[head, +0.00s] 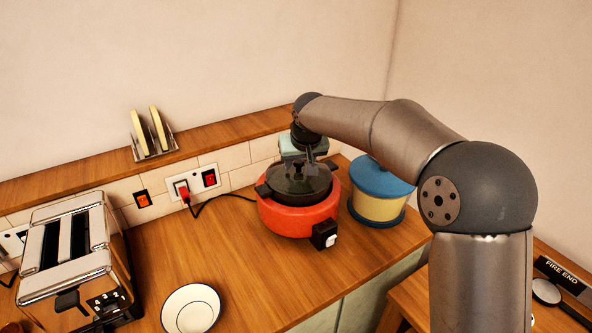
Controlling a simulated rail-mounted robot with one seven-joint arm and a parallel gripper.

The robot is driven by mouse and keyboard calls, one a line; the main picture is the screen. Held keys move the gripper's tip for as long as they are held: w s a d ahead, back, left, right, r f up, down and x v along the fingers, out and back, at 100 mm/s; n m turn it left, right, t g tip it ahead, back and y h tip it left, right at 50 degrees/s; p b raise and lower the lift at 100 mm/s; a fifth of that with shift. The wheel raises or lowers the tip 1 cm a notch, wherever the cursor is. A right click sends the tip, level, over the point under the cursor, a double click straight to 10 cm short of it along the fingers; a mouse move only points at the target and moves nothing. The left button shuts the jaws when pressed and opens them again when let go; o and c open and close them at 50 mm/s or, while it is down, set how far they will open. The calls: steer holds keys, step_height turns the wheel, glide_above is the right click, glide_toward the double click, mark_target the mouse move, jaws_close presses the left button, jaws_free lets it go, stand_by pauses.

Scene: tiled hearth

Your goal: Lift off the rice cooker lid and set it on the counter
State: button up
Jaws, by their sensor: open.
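The red rice cooker (288,219) stands on the wooden counter (235,262) near the tiled back wall. Its dark, glassy lid (290,188) sits on top of the pot. My gripper (303,163) is directly above the middle of the lid, pointing down. It is open; its fingertips are close around the lid's knob area, but the knob is mostly hidden and I cannot tell whether they touch it.
A blue-lidded cream canister (378,207) stands close to the cooker's right. A white bowl (190,309) sits at the front and a chrome toaster (72,258) at the left. The counter between toaster and cooker is mostly clear.

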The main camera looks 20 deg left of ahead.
mark_target(299, 163)
steer(key=c, duration=0.9)
steer(key=shift+r+p, duration=2.55)
steer(key=shift+r, duration=1)
steer(key=shift+c, duration=0.2)
